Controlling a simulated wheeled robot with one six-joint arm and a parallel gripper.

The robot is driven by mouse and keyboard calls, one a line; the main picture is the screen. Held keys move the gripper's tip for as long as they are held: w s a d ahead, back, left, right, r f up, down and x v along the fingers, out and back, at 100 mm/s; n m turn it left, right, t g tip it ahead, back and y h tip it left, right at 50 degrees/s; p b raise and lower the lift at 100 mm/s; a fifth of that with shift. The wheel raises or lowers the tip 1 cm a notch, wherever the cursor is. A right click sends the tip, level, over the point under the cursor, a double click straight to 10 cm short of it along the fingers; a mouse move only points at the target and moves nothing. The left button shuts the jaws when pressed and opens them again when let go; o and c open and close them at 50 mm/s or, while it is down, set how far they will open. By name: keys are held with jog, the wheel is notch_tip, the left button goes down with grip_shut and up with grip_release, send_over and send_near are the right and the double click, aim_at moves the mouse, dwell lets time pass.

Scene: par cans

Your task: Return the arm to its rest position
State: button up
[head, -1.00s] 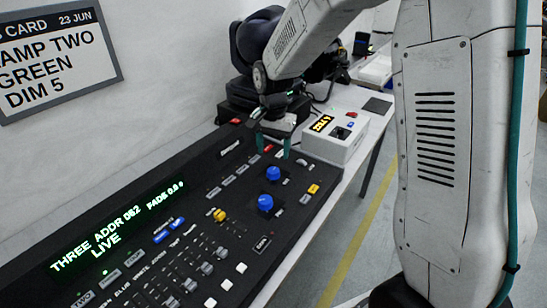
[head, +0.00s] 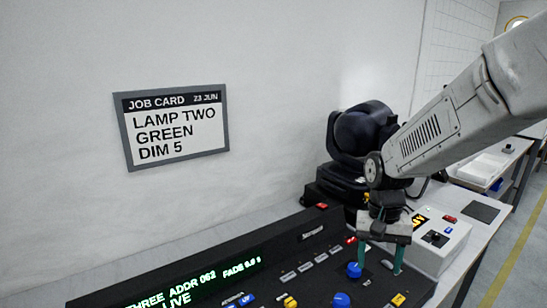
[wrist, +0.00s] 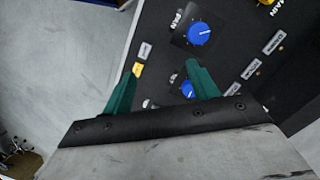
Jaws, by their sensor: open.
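My gripper (head: 381,262) is open and empty over the right part of the black console (head: 290,250), its two teal fingers pointing down. In the wrist view the fingers (wrist: 163,68) stand apart, with one blue knob (wrist: 199,33) beyond the right finger and another (wrist: 188,90) partly hidden by it. The same knobs show in the head view, one (head: 354,270) close beside the left finger and one (head: 341,299) lower. I cannot tell whether a finger touches the console. My arm (head: 440,125) reaches in from the right.
A job card (head: 177,126) on the wall reads LAMP TWO, GREEN, DIM 5. The console screen (head: 190,285) reads THREE, ADDR 062, LIVE. A black moving-head lamp (head: 360,130) stands behind the gripper. A white box (head: 440,245) sits right of the console.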

jog(key=s+d+r+n+t, duration=0.1)
jog(key=s+r, duration=0.4)
jog(key=s, duration=0.6)
jog(key=s+d+r+n+t, duration=0.1)
jog(key=s+r+n+t, duration=0.1)
jog(key=s+r, duration=0.4)
jog(key=shift+s+d+r+n, duration=0.25)
jog(key=shift+s+n, duration=0.15)
jog(key=shift+s, duration=2.2)
